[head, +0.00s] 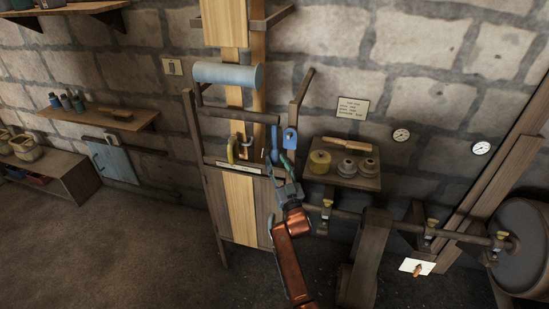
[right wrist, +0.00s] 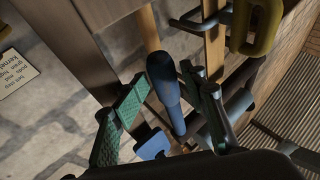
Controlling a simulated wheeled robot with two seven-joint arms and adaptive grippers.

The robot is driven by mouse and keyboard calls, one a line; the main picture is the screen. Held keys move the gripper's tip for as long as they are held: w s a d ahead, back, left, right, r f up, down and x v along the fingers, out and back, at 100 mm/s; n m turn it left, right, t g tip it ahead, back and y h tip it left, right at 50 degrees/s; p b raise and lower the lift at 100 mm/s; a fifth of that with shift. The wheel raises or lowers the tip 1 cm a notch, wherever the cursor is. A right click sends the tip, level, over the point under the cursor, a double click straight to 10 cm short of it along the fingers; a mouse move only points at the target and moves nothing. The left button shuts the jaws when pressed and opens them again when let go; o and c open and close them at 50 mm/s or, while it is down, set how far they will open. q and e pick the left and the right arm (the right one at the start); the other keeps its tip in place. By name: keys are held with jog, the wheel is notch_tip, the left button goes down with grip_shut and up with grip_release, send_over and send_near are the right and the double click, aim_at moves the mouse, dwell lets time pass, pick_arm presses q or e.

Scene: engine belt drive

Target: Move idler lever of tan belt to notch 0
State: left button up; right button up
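The tan belt (head: 240,207) runs vertically through a dark wooden frame, with a blue-grey roller (head: 228,74) across it higher up. A blue-handled lever (head: 275,145) stands on the right side of the frame. I cannot tell for certain that it is the idler lever, and I cannot read any notches. My right gripper (head: 285,170) is at this lever. In the right wrist view, the blue handle (right wrist: 164,82) lies between the open, green-padded fingers of the gripper (right wrist: 165,112), with gaps on both sides. My left gripper is not in view.
A yellow looped handle (head: 232,150) is left of the lever and shows large in the right wrist view (right wrist: 256,25). A blue plate (head: 290,139) hangs close to the right. A shelf (head: 341,181) holding spools, a shaft and a large drum (head: 523,246) are farther right.

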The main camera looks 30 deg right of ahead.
jog(key=shift+a+v, duration=0.1)
jog(key=shift+v, duration=1.3)
jog(key=shift+a+v, duration=0.15)
jog(key=shift+v, duration=1.25)
notch_tip(320, 180, down, 18)
jog(key=a+n+g+y, duration=0.1)
jog(key=a+g+y, duration=0.1)
jog(key=g, duration=0.1)
jog(key=s+a+f+n+g+y, duration=0.1)
jog(key=s+a+f+g, duration=0.15)
jog(key=s+f, duration=0.65)
jog(key=s+a+f+g+y, duration=0.1)
jog(key=s+a+f+g, duration=0.15)
jog(key=f, duration=1.35)
jog(key=s+a+f+n+g+y, duration=0.1)
jog(key=s+f+g, duration=0.3)
jog(key=f, duration=0.8)
jog(key=s+a+f+g, duration=0.1)
jog(key=s+f+g, duration=0.1)
jog(key=s+f, duration=0.75)
jog(key=s+a+f+n+g, duration=0.15)
jog(key=s+f, duration=0.35)
jog(key=s, duration=1)
jog(key=s+a+f+m+g, duration=0.1)
jog(key=s+a+f+g, duration=0.15)
jog(key=s+f, duration=0.75)
jog(key=s+n+g+y, duration=0.1)
jog(key=s+g, duration=0.2)
jog(key=s, duration=1.5)
jog(key=shift+r, duration=0.35)
